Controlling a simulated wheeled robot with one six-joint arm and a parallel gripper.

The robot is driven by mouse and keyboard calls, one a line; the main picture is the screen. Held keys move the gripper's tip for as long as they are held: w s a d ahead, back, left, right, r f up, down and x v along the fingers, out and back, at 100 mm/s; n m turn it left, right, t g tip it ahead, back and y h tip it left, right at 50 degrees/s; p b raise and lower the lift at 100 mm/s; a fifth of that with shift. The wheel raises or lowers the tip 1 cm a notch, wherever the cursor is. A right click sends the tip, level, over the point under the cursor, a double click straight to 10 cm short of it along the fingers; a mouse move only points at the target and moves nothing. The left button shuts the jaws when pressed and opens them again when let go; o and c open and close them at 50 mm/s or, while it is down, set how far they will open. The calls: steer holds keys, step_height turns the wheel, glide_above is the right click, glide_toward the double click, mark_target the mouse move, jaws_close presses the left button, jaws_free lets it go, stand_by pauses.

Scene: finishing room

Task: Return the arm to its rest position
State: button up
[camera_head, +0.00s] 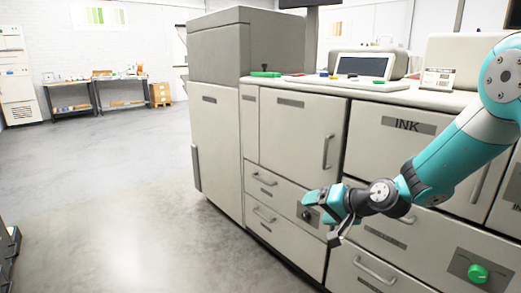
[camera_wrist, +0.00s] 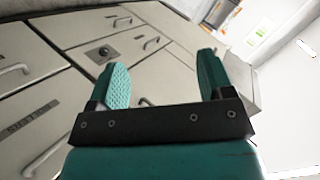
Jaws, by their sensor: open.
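My arm, teal and white, reaches in from the right edge of the head view, in front of a long beige machine (camera_head: 293,133) with doors and drawers. My gripper (camera_head: 322,232) hangs low before the drawer fronts. In the wrist view my gripper (camera_wrist: 160,80) shows two teal fingers set wide apart with nothing between them. Drawer fronts and a dark round knob (camera_wrist: 104,52) lie beyond the fingers. I cannot tell from these views how far the fingers are from the machine front.
A door labelled INK (camera_head: 407,125) and a green knob (camera_head: 477,273) are close to my arm. A control panel with a screen (camera_head: 364,66) stands on the machine top. Open grey floor (camera_head: 130,190) lies to the left; workbenches (camera_head: 118,88) stand far back.

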steer(key=s+a+r+n+g, duration=0.2)
steer(key=s+r+n, duration=0.15)
steer(key=s, duration=0.45)
steer(key=s+a+r+n+g, duration=0.25)
steer(key=s+r, duration=0.25)
steer(key=s, duration=0.3)
steer(key=s+d+r+n+g+h, duration=0.1)
steer(key=s+d+n+g+h, duration=0.1)
steer(key=s, duration=0.7)
steer(key=s+d+r+n+g+h, duration=0.1)
steer(key=s+d+n+h, duration=0.1)
steer(key=s, duration=0.6)
step_height(320, 180, up, 19)
steer(key=s+p, duration=0.1)
steer(key=p, duration=1.8)
steer(key=shift+s+d+g, duration=0.2)
steer(key=shift+g, duration=0.15)
